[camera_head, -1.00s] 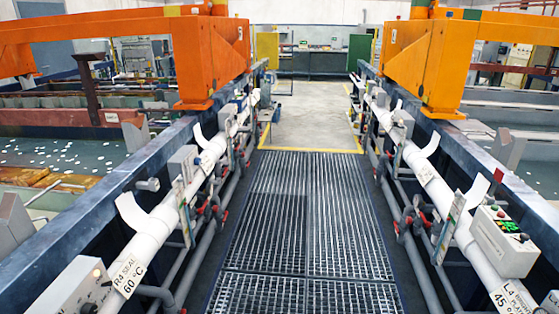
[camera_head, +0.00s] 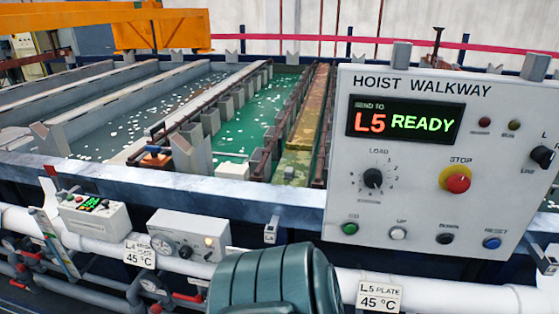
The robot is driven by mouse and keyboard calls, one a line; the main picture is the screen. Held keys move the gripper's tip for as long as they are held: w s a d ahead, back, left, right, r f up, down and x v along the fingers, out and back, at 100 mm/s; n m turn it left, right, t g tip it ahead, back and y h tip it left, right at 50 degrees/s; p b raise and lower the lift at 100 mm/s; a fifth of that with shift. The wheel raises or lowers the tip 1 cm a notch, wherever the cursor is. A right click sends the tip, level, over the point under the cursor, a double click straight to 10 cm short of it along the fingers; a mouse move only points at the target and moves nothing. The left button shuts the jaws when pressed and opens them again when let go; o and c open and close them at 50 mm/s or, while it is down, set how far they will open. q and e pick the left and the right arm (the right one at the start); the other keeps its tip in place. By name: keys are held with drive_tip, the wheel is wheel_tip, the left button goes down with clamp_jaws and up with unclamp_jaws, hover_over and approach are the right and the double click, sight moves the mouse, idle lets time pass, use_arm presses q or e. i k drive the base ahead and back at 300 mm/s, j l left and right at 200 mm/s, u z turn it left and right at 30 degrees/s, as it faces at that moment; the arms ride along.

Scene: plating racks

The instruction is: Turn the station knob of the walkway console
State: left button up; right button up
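The walkway console (camera_head: 440,225), a pale grey box headed "HOIST WALKWAY", fills the right side of the view. Its display (camera_head: 405,120) reads "L5" in red and "READY" in green. A black round knob (camera_head: 373,178) sits below the display, with "LOAD" above it and small numbers around it; its pointer is too small to read surely. Another black knob (camera_head: 542,157) is at the right edge by the word "LINE". A red stop button (camera_head: 457,183) on a yellow ring lies between the two knobs. Neither gripper is in view.
Green, white, black and blue buttons line the console's lower edge. Small control boxes (camera_head: 92,217) and a white pipe (camera_head: 450,290) run along the tank rail. Tanks lie behind. A teal rounded body (camera_head: 275,280) shows at the bottom; I cannot tell what it is.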

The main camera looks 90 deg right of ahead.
sight(373, 178)
drive_tip(key=z, duration=3.75)
